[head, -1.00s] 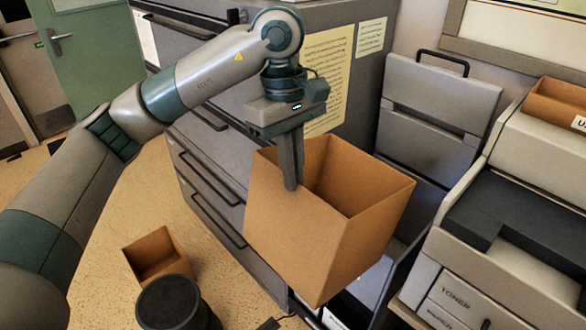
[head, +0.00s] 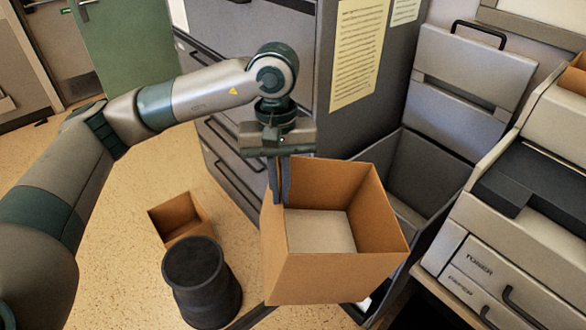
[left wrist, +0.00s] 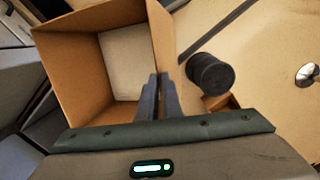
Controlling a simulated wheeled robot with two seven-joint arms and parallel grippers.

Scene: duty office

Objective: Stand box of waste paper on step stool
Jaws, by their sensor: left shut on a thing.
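The box of waste paper (head: 335,278) is an open brown cardboard box with a pale flat layer inside. My left gripper (head: 279,200) is shut on its left wall, with the fingers pointing down over the rim. The box hangs roughly level, clear of the floor. In the left wrist view the box (left wrist: 75,75) is left of the fingers (left wrist: 157,80). A dark, round, drum-shaped thing, apparently the step stool (head: 194,262), stands on the floor left of the box. It also shows in the left wrist view (left wrist: 212,72), with nothing on top. My right gripper is not in view.
A small open brown box (head: 180,218) lies on the floor behind the stool. Grey drawers (head: 228,165) stand behind the held box. A grey open bin (head: 418,165) and a toner-labelled machine (head: 475,265) are at the right. Floor at the left is clear.

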